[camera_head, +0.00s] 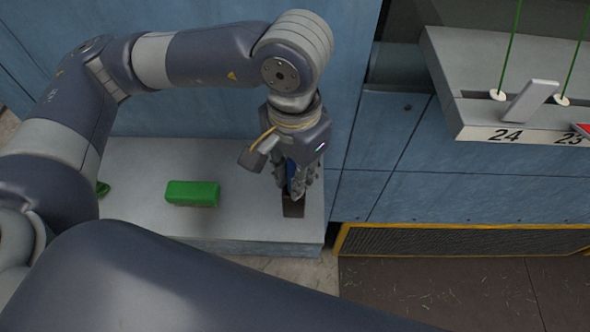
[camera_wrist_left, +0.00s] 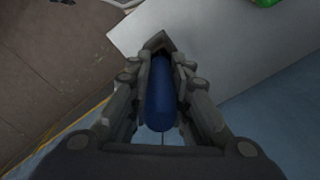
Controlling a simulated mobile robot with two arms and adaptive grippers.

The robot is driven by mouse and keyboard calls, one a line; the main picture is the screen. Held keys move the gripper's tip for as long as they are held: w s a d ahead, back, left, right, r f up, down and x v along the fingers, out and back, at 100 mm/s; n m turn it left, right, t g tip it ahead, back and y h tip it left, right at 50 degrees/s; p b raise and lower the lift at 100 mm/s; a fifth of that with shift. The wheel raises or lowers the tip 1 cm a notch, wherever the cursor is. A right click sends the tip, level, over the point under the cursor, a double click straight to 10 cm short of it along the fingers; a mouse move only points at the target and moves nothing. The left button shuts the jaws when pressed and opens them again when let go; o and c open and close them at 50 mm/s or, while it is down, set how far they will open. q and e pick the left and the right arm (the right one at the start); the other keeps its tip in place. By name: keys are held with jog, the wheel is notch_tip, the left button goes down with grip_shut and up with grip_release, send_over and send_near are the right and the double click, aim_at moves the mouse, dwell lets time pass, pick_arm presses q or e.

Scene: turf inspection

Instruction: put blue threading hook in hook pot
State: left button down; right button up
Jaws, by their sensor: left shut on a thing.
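My left gripper (camera_head: 295,182) is shut on the blue threading hook, whose blue handle (camera_wrist_left: 160,95) lies between the two fingers in the left wrist view. Only a sliver of the blue handle (camera_head: 291,178) shows between the fingers in the head view. A dark brown pot (camera_head: 293,209), which looks like the hook pot, stands directly below the gripper at the right end of the grey bench. Its rim (camera_wrist_left: 157,41) shows just past the fingertips in the left wrist view. I cannot tell whether the hook's tip is inside it. My right gripper is not in view.
A green block (camera_head: 192,193) lies on the grey bench (camera_head: 240,225) left of the pot. Another green item (camera_head: 102,188) is partly behind my arm. A numbered grey shelf (camera_head: 480,115) with green threads juts out at right. A yellow-edged grille (camera_head: 450,240) sits below it.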

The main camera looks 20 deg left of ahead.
pick_arm(q)
jog(key=shift+f+b, duration=0.2)
jog(key=shift+b, duration=0.1)
jog(key=c, duration=1.6)
grip_release()
jog(key=shift+r, duration=0.1)
jog(key=shift+o, duration=0.6)
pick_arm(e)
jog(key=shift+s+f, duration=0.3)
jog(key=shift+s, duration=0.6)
pick_arm(q)
jog(key=shift+w+r+p, duration=0.1)
jog(key=shift+r+p, duration=0.15)
jog(key=shift+p, duration=0.1)
notch_tip(320, 180, up, 11)
jog(key=b, duration=0.3)
jog(key=shift+f, duration=0.2)
jog(key=shift+r, duration=0.6)
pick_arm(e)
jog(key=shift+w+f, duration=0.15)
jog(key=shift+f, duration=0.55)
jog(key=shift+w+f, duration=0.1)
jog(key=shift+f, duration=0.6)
